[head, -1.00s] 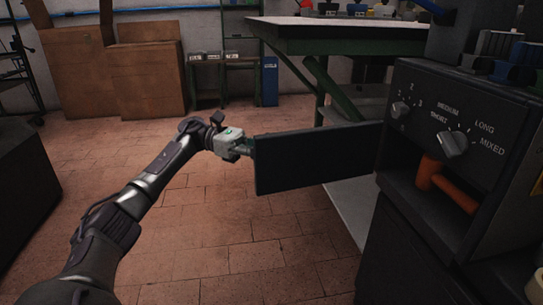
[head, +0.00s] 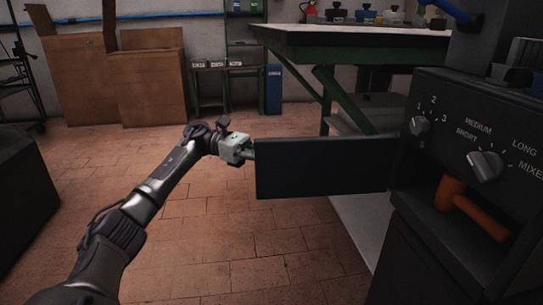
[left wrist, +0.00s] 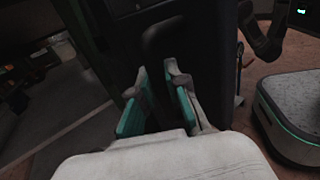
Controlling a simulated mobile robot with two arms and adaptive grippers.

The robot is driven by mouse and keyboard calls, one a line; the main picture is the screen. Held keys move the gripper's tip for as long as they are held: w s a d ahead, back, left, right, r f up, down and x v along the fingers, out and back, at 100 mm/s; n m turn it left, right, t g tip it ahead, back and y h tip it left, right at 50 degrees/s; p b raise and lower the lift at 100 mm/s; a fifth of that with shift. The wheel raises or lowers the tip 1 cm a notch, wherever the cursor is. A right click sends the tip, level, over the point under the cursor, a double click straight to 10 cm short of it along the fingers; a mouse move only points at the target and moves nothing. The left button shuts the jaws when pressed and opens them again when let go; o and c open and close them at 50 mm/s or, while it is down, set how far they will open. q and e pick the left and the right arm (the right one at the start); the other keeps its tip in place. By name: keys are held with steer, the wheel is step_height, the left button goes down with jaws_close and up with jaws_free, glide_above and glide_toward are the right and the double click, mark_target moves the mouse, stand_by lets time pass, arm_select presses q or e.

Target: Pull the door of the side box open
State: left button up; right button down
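The side box (head: 470,112) is dark, with printed knobs on its front, at the right of the head view. Its dark flat door (head: 322,167) stands swung out, reaching left from the box over the floor. My left gripper (head: 251,150) is at the door's free left edge. My right gripper is out of view.
An orange object (head: 470,208) lies in the box's open recess. A green-framed table (head: 350,45) stands behind the door. Cardboard boxes (head: 150,80) and a blue bin (head: 273,90) are at the back. The tiled floor (head: 215,245) around the door is clear.

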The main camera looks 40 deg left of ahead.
arm_select(q)
steer(key=o, duration=0.4)
steer(key=shift+s+a, duration=0.35)
steer(key=shift+a, duration=1.6)
steer(key=shift+s+a, duration=0.35)
steer(key=shift+a, duration=1.65)
steer(key=shift+s+a, duration=0.35)
steer(key=shift+a, duration=1.6)
steer(key=shift+a, duration=0.1)
